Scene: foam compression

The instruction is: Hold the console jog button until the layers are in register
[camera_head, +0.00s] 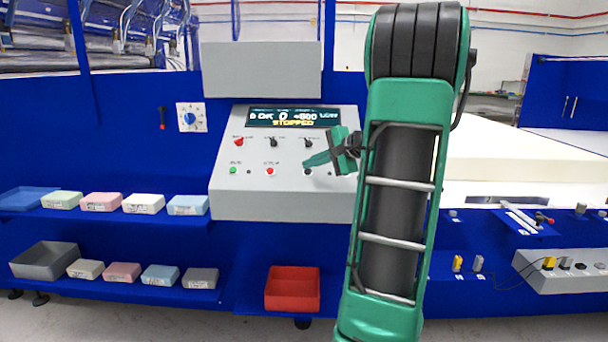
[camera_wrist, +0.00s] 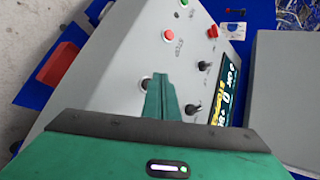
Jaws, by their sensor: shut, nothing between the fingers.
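The grey console (camera_head: 240,200) has a lit display (camera_head: 290,117), which reads STOPPED in yellow. Its lower row has a green button (camera_head: 233,170), a red button (camera_head: 270,171) and a dark button (camera_head: 308,172). My gripper (camera_head: 308,163) is shut and empty, with its tips at the dark button. In the wrist view, the closed green fingers (camera_wrist: 156,82) partly cover the dark button (camera_wrist: 145,83). I cannot tell whether they touch or press it.
Above the lower row are a red knob (camera_head: 239,142) and two black knobs. A large white foam block (camera_head: 510,165) lies to the right. Shelves with coloured foam samples (camera_head: 143,204) are at left, and a red bin (camera_head: 292,288) sits below the console.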

